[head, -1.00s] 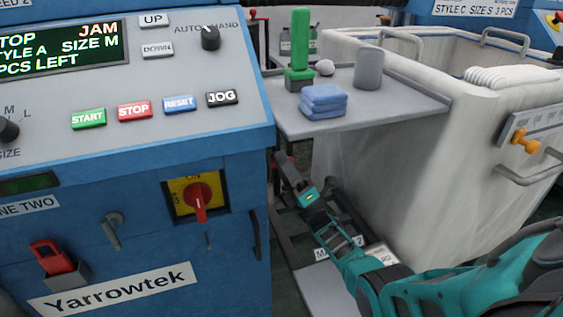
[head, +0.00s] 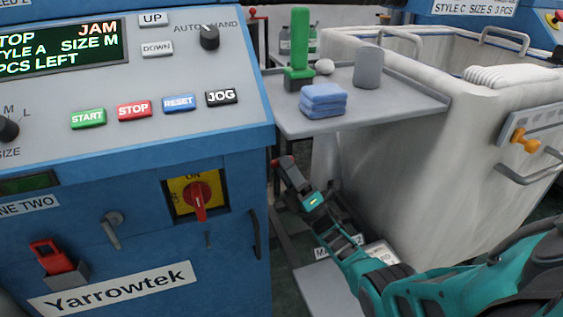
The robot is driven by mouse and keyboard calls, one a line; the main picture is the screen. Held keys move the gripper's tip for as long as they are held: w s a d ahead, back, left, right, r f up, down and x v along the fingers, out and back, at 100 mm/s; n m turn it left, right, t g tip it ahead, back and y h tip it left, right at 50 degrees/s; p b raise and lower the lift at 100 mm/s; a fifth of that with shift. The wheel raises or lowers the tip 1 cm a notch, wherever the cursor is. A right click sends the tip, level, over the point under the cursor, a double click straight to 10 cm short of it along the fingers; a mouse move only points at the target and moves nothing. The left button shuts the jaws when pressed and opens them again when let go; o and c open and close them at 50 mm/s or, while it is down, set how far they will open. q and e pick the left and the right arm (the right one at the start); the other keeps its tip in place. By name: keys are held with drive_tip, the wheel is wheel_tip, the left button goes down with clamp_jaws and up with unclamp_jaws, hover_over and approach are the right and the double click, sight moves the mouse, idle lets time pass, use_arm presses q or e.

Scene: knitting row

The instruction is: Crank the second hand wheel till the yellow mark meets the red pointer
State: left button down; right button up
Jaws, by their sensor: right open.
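I cannot make out the second hand wheel, its yellow mark or its red pointer in the head view. The blue machine marked line two (head: 120,225) fills the left, and its side beyond the right edge is hidden. My right gripper (head: 287,170) is low in the gap between this machine and the white bin, below the grey shelf. It is open. A small dark red thing (head: 283,161) shows at its fingertips; I cannot tell what it is or whether they touch. My left gripper is not in view.
The white bin (head: 390,165) stands to the right. The machine's display (head: 60,48) reads STOP and JAM.

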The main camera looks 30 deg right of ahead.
use_arm(q)
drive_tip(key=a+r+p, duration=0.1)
drive_tip(key=p, duration=0.2)
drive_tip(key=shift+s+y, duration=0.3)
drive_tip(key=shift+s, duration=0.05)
use_arm(e)
drive_tip(key=s+d, duration=0.4)
drive_tip(key=s, duration=0.6)
drive_tip(key=shift+s+d, duration=0.35)
drive_tip(key=shift+s, duration=0.05)
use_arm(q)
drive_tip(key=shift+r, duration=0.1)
use_arm(e)
drive_tip(key=shift+r, duration=0.1)
drive_tip(key=shift+c, duration=0.3)
